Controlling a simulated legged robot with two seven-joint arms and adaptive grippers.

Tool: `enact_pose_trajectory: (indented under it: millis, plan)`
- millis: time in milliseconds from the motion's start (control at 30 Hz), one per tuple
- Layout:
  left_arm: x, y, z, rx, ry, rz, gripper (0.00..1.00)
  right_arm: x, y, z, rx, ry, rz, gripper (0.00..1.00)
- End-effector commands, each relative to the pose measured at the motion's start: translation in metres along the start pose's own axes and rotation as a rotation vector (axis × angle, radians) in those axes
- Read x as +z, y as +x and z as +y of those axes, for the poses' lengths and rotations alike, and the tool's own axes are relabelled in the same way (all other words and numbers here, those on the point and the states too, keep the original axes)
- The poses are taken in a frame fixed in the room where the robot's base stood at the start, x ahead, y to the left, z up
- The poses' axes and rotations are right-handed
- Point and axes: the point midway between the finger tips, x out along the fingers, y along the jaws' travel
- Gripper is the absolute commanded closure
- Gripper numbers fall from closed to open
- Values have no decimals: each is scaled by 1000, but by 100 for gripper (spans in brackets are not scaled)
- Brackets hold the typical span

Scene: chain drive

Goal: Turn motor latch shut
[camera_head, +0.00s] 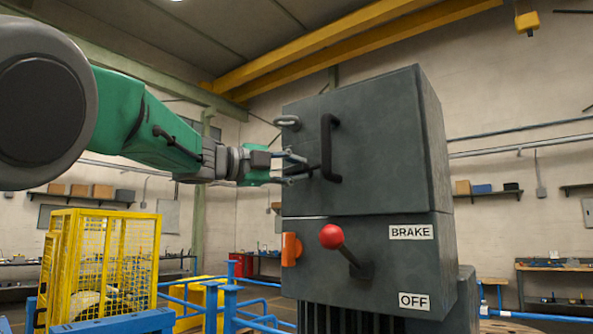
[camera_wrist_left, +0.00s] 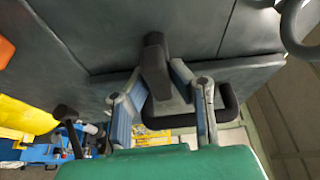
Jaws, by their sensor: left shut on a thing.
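The dark grey motor housing (camera_head: 385,150) stands in the middle of the head view, with an upper and a lower block. My right gripper is not in view.
A lever with a red knob (camera_head: 332,236) juts from the lower block, near the BRAKE (camera_head: 411,232) and OFF (camera_head: 414,301) labels. An orange part (camera_head: 291,249) and a grey ring (camera_head: 288,122) are at the left edge. A yellow cage (camera_head: 110,262) and blue rails (camera_head: 232,305) stand left.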

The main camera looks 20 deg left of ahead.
Motion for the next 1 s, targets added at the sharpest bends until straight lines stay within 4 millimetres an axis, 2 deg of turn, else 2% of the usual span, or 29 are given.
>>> enact_pose_trajectory:
  millis: [300, 800, 833, 867, 1000]
  plan:
    - [1, 0, 1, 39, 95, -3, 100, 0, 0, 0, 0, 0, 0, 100]
    - [1, 1, 2, 47, 109, -3, 100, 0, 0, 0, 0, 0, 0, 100]
    - [1, 1, 2, 47, 109, -3, 77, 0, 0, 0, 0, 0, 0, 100]
    - [1, 1, 2, 47, 109, -3, 66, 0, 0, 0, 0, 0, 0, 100]
    - [0, 0, 2, 47, 108, -2, 64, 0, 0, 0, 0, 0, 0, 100]
